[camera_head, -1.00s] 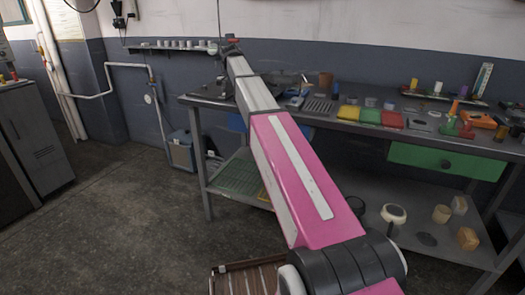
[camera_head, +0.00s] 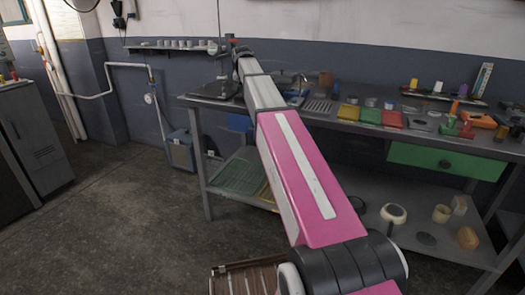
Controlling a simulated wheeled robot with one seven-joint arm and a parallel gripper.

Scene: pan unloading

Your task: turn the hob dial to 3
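My arm reaches away to the far left end of the workbench. My gripper (camera_head: 236,46) is at its far tip, small and mostly hidden by the wrist, so I cannot see its fingers or whether it holds anything. A dark flat unit (camera_head: 214,89), which may be the hob, sits on the bench's left end, just below and left of the arm's tip. I cannot make out the hob dial or its setting; my arm covers part of that area.
The workbench (camera_head: 340,125) holds red, yellow and green blocks (camera_head: 370,115) and small parts to the right. A wall shelf (camera_head: 170,46) with several small pots is behind. A green drawer (camera_head: 445,162) is under the bench top. The floor at left is clear.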

